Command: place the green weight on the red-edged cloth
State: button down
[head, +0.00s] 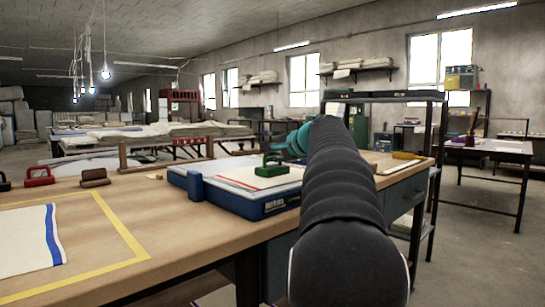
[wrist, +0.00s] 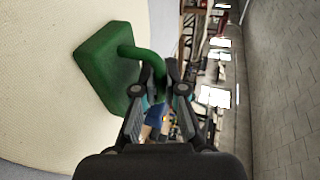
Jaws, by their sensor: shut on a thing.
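The green weight (head: 272,165) is a block with a loop handle. In the head view it is at the cream top sheet of a stack in the blue tray (head: 205,190). A red edge (head: 237,184) shows on a cloth in that stack, under the cream sheet. In the wrist view my gripper (wrist: 173,75) is shut on the handle of the green weight (wrist: 105,65). The block's base is against or just above a cream surface (wrist: 45,110); I cannot tell which. My arm hides the gripper in the head view.
A white cloth with a blue stripe (head: 30,240) lies inside a yellow taped outline on the wooden table (head: 140,205). A red weight (head: 40,176) and a brown weight (head: 94,178) stand at the table's back left. A dark shelf rack (head: 436,180) stands right of the table.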

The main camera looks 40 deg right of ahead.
jog(key=shift+f, duration=0.75)
jog(key=c, duration=1.2)
grip_release()
jog(key=shift+d+f, duration=0.1)
jog(key=shift+f, duration=0.15)
jog(key=shift+c, duration=0.2)
jog(key=shift+r, duration=0.55)
jog(key=shift+s+r+p, duration=0.1)
jog(key=shift+r+p, duration=0.25)
jog(key=shift+p, duration=0.05)
jog(key=v, duration=1.1)
jog(key=shift+s+r, duration=0.3)
jog(key=shift+r, duration=0.15)
